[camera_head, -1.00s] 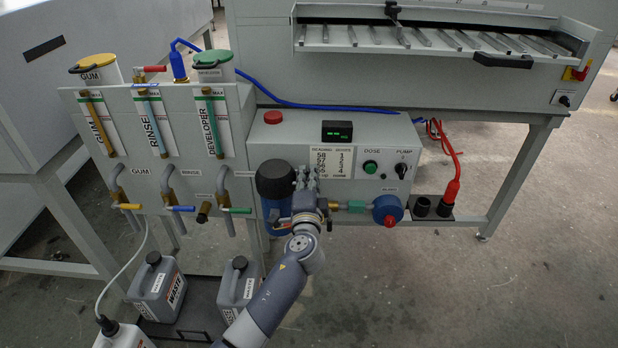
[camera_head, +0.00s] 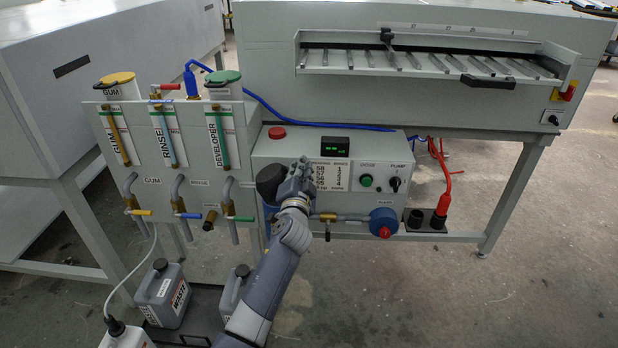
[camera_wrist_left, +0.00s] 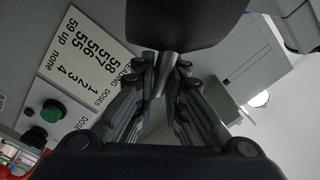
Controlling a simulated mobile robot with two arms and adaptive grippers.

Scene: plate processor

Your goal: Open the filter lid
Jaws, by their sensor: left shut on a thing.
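The filter has a black lid (camera_head: 269,184) on top of a blue housing (camera_head: 269,213), left of the control box. The lid looks tilted, and the housing is mostly hidden behind my left arm. My left gripper (camera_head: 304,170) is at the lid's right side, closed with its fingers on it. In the left wrist view the black lid (camera_wrist_left: 185,20) fills the top, and the finger tips (camera_wrist_left: 161,72) meet just at its edge. The exact contact is hard to make out. My right gripper is out of view.
The control box (camera_head: 385,150) stands behind, with a green button (camera_head: 366,180) and a pump knob (camera_head: 394,184). Taps (camera_head: 229,218) and grey waste jugs (camera_head: 165,295) are to the left.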

